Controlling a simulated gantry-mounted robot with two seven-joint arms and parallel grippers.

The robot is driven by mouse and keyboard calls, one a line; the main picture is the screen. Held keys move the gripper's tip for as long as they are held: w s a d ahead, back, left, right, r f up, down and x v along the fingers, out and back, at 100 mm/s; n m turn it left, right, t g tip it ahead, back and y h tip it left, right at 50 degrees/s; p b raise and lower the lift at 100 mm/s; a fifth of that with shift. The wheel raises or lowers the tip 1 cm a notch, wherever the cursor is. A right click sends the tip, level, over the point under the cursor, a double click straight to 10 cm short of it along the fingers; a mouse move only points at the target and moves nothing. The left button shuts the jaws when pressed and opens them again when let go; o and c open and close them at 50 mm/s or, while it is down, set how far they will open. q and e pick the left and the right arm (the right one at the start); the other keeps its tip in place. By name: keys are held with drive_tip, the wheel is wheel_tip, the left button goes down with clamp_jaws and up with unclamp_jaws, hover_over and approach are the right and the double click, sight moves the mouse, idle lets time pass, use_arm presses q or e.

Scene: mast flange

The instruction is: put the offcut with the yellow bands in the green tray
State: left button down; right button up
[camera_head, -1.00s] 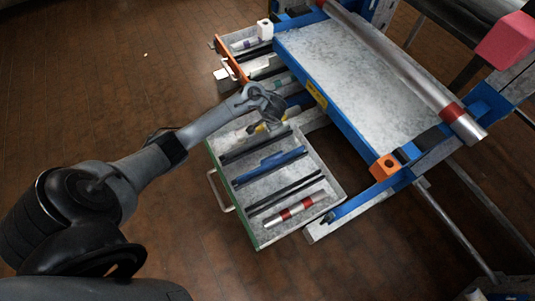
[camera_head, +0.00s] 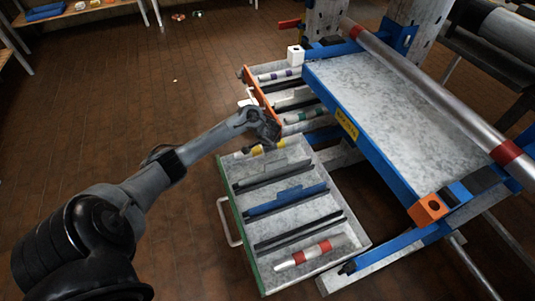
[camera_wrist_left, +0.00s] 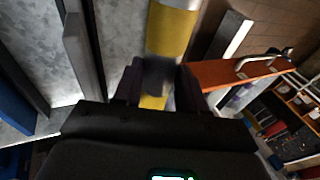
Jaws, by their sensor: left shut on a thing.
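The offcut with yellow bands (camera_head: 257,150) is pale with yellow bands. In the left wrist view its yellow band (camera_wrist_left: 169,38) shows between the fingers. My left gripper (camera_head: 268,136) is shut on it. It holds the offcut at the far end of the green tray (camera_head: 268,171); the head view does not show clearly whether the offcut is above or inside that end compartment. The green-fronted tray is pulled out and split by dark dividers. In the left wrist view, my fingers (camera_wrist_left: 158,78) are beside the tray's grey compartments. My right gripper is not in view.
An offcut with red bands (camera_head: 303,254) lies in the tray's near compartment. An orange-fronted drawer (camera_head: 263,97) beyond holds purple-banded (camera_head: 279,74) and teal-banded (camera_head: 305,115) offcuts. A blue-edged bench (camera_head: 390,110) stands at right.

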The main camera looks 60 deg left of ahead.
use_arm(q)
wheel_tip(320, 180, down, 4)
drive_tip(key=b, duration=0.3)
drive_tip(key=shift+r, duration=0.2)
drive_tip(key=shift+f, duration=0.6)
drive_tip(key=c, duration=0.6)
unclamp_jaws()
drive_tip(key=shift+r, duration=0.1)
